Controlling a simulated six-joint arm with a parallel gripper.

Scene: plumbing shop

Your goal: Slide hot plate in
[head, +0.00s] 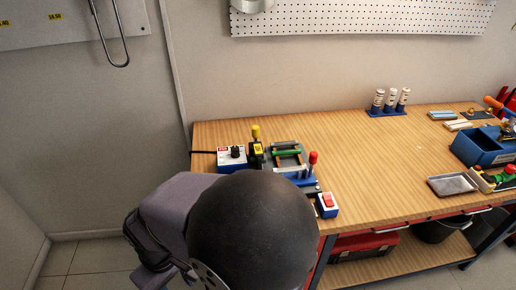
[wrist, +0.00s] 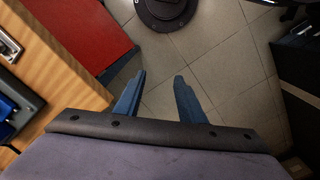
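A bench machine (head: 288,156) stands on the wooden workbench in the head view, with a green bar across it and a red-knobbed lever at its right. At its left a black upright piece with a yellow handle (head: 256,135) stands beside a white control box (head: 232,157) with a dark dial. I take this black piece for the hot plate, but cannot be sure. My arm hides the machine's front part. In the wrist view my gripper (wrist: 157,88) has its two blue fingers apart with nothing between them, above the tiled floor. The head view does not show the fingers.
The workbench (head: 380,150) has clear top in the middle. A red switch box (head: 327,204) sits near its front edge. Several white-bodied bottles (head: 391,98) stand at the back. A metal tray (head: 452,184) and a blue bin (head: 482,148) are at the right.

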